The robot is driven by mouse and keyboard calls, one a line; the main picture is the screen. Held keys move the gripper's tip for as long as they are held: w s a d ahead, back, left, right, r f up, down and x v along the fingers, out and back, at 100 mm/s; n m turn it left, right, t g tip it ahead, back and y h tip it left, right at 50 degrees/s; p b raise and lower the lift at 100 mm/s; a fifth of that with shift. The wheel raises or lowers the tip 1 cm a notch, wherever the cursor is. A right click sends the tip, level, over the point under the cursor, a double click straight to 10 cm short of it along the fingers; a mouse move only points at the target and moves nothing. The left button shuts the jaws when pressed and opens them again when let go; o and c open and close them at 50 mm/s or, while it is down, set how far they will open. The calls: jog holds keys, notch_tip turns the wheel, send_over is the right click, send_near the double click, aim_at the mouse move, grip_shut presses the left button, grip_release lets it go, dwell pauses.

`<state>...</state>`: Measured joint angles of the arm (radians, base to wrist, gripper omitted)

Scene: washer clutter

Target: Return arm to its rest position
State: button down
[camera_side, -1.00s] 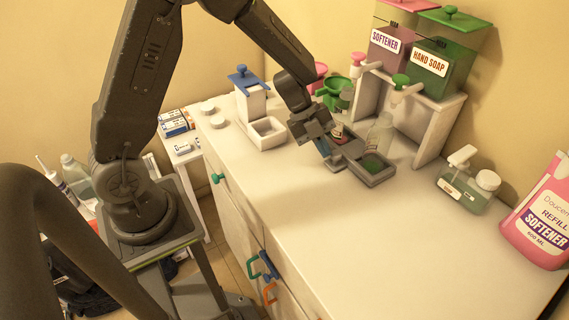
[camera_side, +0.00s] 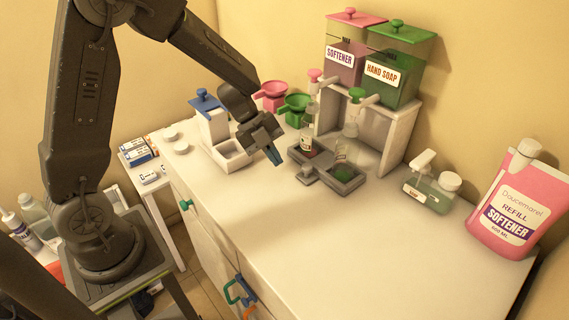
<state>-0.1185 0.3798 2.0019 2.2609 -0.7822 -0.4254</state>
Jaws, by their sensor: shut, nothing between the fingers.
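My gripper (camera_side: 273,156) is shut and empty, tilted downward above the counter. It is between the white open-topped box (camera_side: 232,154) on its left and the grey two-part tray (camera_side: 345,179) on its right, apart from the tray. A small labelled bottle (camera_side: 307,139) stands in the tray's back-left part. My arm reaches in from the upper left.
A dispenser stand (camera_side: 399,128) holds pink softener (camera_side: 342,62) and green hand soap (camera_side: 391,75) tanks. A soap bottle (camera_side: 428,190) and pink refill pouch (camera_side: 507,210) stand right. The front counter is clear.

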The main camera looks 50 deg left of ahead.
jog(key=a+r+n+t+y, duration=0.3)
jog(key=r+n+t+y, duration=0.3)
jog(key=r+n+t, duration=0.95)
jog(key=s+d+n+g, duration=0.3)
jog(key=s+g, duration=0.3)
jog(key=s, duration=0.3)
jog(key=s+d+r+n+g, duration=0.1)
jog(key=s+d+n+g, duration=0.2)
jog(key=s+g, duration=0.3)
jog(key=s, duration=0.3)
jog(key=shift+s+d+n+g, duration=0.15)
jog(key=shift+s+n+g, duration=0.2)
jog(key=shift+s, duration=0.05)
